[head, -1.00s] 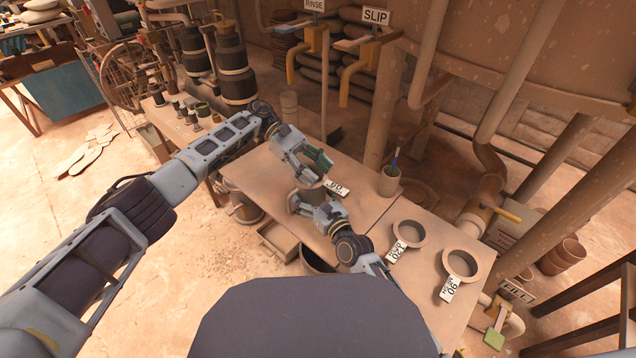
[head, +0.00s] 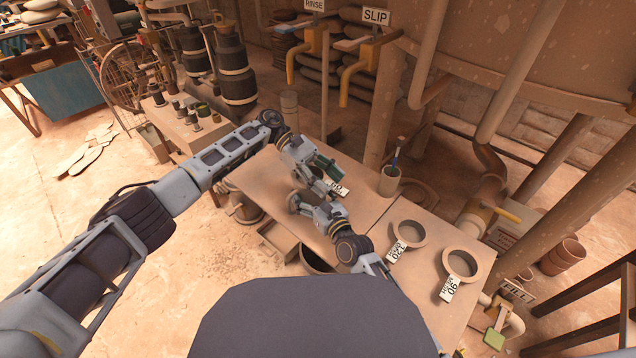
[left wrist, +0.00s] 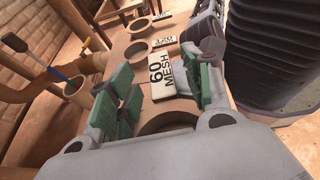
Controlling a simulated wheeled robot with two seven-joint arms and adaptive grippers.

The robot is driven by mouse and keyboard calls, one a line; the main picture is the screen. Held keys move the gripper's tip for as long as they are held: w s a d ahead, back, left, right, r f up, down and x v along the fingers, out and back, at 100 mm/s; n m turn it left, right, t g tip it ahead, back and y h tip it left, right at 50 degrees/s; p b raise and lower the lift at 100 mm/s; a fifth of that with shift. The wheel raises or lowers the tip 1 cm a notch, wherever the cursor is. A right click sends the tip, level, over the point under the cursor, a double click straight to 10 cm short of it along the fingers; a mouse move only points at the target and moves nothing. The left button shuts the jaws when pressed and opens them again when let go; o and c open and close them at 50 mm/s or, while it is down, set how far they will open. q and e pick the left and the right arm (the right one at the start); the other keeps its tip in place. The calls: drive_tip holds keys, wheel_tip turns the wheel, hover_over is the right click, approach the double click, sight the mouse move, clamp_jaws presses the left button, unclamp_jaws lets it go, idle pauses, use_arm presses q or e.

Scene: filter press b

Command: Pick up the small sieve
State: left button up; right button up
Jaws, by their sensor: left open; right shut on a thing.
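The sieve with the white 60 MESH tag sits low over the table between my grippers; its tag (head: 339,190) shows in the head view, its ring mostly hidden. In the left wrist view its tag (left wrist: 167,75) and part of its ring (left wrist: 160,122) show between my fingers. My left gripper (head: 322,178) is open just above it, green pads on either side of the tag in the wrist view. My right gripper (head: 306,202) is shut at the sieve's near side; the exact contact is hidden. A 120 sieve (head: 409,233) and a 90 sieve (head: 460,264) lie to the right.
The table (head: 372,200) is bare between the grippers and a cup (head: 389,181) with a blue-handled tool. Pipes (head: 381,110) rise behind it. A dark round vessel (head: 316,262) stands below the near edge. Dark jars (head: 233,70) stand at the back left.

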sight(337, 188)
use_arm(q)
drive_tip(key=shift+x, duration=1.65)
drive_tip(key=shift+c, duration=0.3)
drive_tip(key=c, duration=1)
drive_tip(key=shift+r, duration=0.15)
drive_tip(key=shift+r, duration=4.85)
